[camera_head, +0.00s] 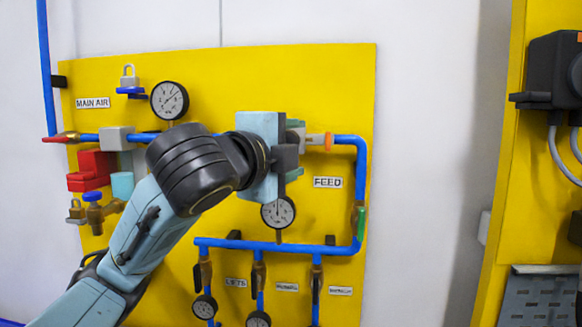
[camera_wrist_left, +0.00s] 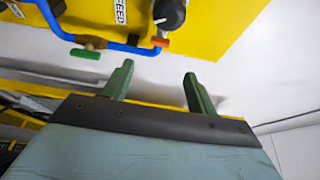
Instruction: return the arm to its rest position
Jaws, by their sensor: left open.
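My left arm (camera_head: 130,240) reaches in from the lower left in the head view, in front of the yellow panel (camera_head: 225,75). Its left gripper (camera_head: 289,150) is in front of the panel, near the FEED label (camera_head: 328,182); its fingers are mostly hidden there. In the left wrist view the two green fingers of the left gripper (camera_wrist_left: 158,88) stand apart with nothing between them. The pale wall shows behind the fingertips. My right gripper is not in view.
Blue pipes (camera_head: 290,247), gauges (camera_head: 169,100) and a padlock (camera_head: 129,76) are on the panel around the arm. An orange valve handle (camera_head: 328,141) is close right of the gripper. A second yellow panel (camera_head: 525,190) stands at the right; bare wall lies between.

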